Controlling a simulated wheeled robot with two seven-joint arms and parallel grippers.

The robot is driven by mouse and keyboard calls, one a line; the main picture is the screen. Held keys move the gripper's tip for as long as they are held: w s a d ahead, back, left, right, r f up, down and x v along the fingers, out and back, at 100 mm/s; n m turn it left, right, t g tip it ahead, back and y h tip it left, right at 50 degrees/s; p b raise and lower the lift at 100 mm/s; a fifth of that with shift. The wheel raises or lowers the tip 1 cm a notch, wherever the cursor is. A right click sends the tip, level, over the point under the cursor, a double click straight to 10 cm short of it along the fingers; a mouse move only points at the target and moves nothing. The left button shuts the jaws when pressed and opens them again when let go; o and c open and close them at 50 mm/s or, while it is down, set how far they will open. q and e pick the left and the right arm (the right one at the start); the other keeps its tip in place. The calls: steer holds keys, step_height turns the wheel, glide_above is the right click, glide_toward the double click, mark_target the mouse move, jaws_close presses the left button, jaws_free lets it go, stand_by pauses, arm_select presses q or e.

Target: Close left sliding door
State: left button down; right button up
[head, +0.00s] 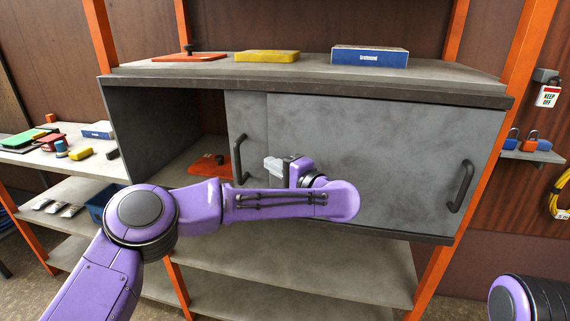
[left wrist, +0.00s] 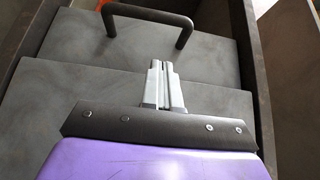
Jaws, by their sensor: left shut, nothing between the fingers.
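The left sliding door (head: 246,124) is grey and stands partly open, with a wide gap at the cabinet's left. Most of it is hidden behind the right sliding door (head: 370,150). Its dark bar handle (head: 237,160) is by its left edge; the handle also shows at the top of the left wrist view (left wrist: 150,14). My left gripper (head: 270,165) is shut and empty, just right of the handle and in front of the doors. In the left wrist view its fingertips (left wrist: 164,66) point toward the handle, apart from it. My right gripper is out of view.
The right door has its own handle (head: 461,187). An orange object (head: 208,166) lies inside the open left compartment. A blue box (head: 369,56) and a yellow case (head: 267,56) stand on the cabinet top. A shelf with tools (head: 75,160) is at the left.

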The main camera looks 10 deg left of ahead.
mark_target(254, 160)
arm_select(q)
steer(key=a+p, duration=0.3)
steer(key=a, duration=0.3)
steer(key=shift+w, duration=0.35)
steer(key=shift+a+f, duration=0.1)
